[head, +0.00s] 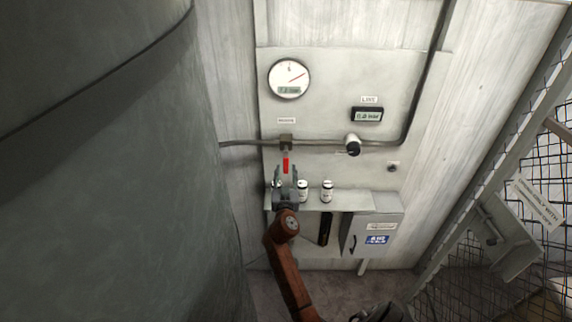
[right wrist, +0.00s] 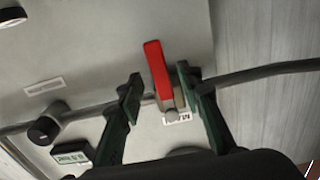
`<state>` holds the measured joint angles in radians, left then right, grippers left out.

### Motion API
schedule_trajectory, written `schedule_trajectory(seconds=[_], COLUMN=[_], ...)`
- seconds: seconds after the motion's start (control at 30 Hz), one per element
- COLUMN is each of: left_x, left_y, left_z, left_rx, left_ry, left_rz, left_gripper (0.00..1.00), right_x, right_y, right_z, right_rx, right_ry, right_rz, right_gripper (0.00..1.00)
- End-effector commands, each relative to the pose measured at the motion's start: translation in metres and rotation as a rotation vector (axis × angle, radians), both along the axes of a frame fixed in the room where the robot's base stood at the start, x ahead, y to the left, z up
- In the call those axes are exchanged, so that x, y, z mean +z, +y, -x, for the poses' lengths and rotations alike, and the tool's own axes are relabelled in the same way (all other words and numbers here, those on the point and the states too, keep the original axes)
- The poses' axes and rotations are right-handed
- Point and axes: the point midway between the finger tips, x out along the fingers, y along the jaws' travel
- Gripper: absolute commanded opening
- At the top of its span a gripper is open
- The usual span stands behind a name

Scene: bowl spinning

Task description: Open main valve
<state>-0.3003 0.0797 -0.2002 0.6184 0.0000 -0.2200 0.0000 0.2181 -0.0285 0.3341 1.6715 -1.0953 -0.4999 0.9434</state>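The main valve's red lever (head: 285,163) hangs down from a brown fitting (head: 286,142) on the horizontal wall pipe. The lever also shows in the right wrist view (right wrist: 157,68), with a partly hidden label near its pivot. My right gripper (head: 285,178) is just below the lever in the head view. In the right wrist view its green-black fingers (right wrist: 160,84) are open, one on each side of the lever, with gaps between. I cannot tell whether the lever lies at fingertip depth. My left gripper is not in view.
A dial gauge (head: 289,79), a small display (head: 367,115) and a black-and-white knob (head: 352,145) are on the wall panel. White canisters (head: 327,191) stand on a shelf below the pipe. A grey box (head: 371,235) is lower right. A large dark tank (head: 110,180) fills the left.

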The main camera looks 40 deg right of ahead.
Motion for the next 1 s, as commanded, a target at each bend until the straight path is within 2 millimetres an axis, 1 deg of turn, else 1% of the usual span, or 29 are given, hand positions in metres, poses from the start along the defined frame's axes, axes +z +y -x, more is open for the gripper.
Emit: schedule_trajectory(seconds=[0.1, 0.23, 0.37, 0.6, 1.0], left_x=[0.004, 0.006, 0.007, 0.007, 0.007], left_y=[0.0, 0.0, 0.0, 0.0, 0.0], left_z=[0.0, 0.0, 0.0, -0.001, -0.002], left_rx=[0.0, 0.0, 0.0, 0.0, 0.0], left_ry=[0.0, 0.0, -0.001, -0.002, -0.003], left_rz=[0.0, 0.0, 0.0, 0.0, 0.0], left_gripper=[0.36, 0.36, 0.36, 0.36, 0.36], right_x=[0.002, 0.001, 0.0, -0.001, -0.001], right_y=[-0.012, -0.02, -0.024, -0.024, -0.024], right_z=[-0.014, -0.024, -0.028, -0.028, -0.028], right_rx=[0.0, 0.0, 0.0, 0.001, 0.001], right_ry=[0.001, 0.001, 0.001, 0.001, 0.001], right_rz=[0.002, 0.0, 0.0, -0.001, -0.001], right_gripper=[0.33, 0.33, 0.33, 0.33, 0.06])
